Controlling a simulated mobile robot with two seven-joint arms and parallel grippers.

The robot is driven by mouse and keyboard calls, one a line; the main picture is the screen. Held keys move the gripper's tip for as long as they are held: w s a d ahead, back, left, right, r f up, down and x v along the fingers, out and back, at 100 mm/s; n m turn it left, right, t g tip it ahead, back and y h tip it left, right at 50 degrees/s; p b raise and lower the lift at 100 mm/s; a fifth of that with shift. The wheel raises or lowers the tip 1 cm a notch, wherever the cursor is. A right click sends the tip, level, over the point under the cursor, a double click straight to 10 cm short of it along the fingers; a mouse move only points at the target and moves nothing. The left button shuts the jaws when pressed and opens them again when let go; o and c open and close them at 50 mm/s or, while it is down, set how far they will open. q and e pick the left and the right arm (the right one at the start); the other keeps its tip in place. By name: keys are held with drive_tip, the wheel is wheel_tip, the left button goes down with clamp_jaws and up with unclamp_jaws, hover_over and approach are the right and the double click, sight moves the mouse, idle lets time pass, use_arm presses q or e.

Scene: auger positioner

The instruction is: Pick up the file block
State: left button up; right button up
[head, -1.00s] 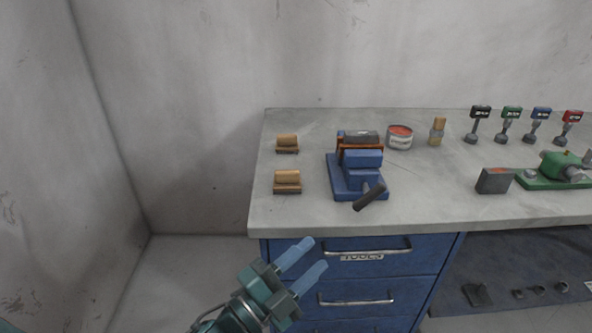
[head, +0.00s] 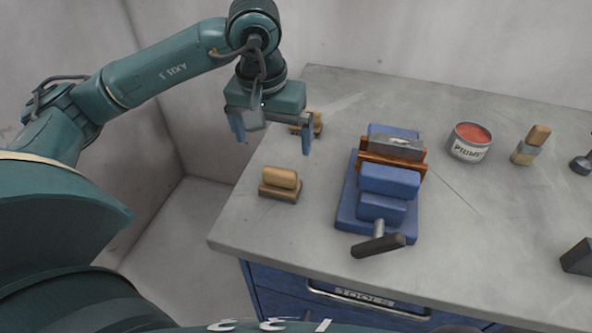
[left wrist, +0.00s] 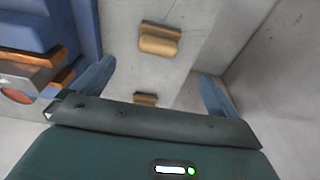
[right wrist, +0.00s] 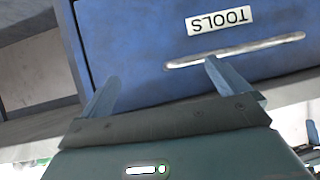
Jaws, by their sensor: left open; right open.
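Two similar tan wooden blocks on darker bases lie at the bench's left end: a near one (head: 280,183) and a far one (head: 318,124). I cannot tell which is the file block. My left gripper (head: 272,132) is open and empty, above the bench's left edge beside the far block, partly covering it. In the left wrist view the near block (left wrist: 158,40) shows at top and the far block (left wrist: 145,99) lower, between the open fingers (left wrist: 157,74). My right gripper (right wrist: 163,72) is open and empty, facing the blue drawer (right wrist: 140,60).
A blue vise (head: 388,182) clamping a grey piece between orange-brown jaws stands right of the blocks, its handle (head: 378,246) toward the front. Bare bench (head: 240,225) lies in front of the blocks.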

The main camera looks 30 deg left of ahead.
sight(279, 170)
use_arm(q)
drive_tip(key=f, duration=0.6)
drive_tip(key=shift+w+a+f, duration=0.25)
drive_tip(key=shift+w+f, duration=0.05)
drive_tip(key=shift+f, duration=0.05)
drive_tip(key=shift+w+d+f+p, duration=0.1)
drive_tip(key=shift+w+f+p, duration=0.2)
drive_tip(key=shift+f, duration=0.7)
drive_tip(key=shift+w+f+p, duration=0.15)
drive_tip(key=shift+f+p, duration=0.1)
drive_tip(key=shift+f, duration=0.7)
drive_tip(key=shift+w+d+f+p, duration=0.1)
drive_tip(key=shift+w+f+p, duration=0.2)
drive_tip(key=shift+f, duration=0.7)
drive_tip(key=shift+c, duration=0.2)
drive_tip(key=c, duration=1.2)
wheel_tip(279, 170, up, 10)
drive_tip(key=shift+r+b, duration=0.1)
drive_tip(key=shift+b, duration=0.45)
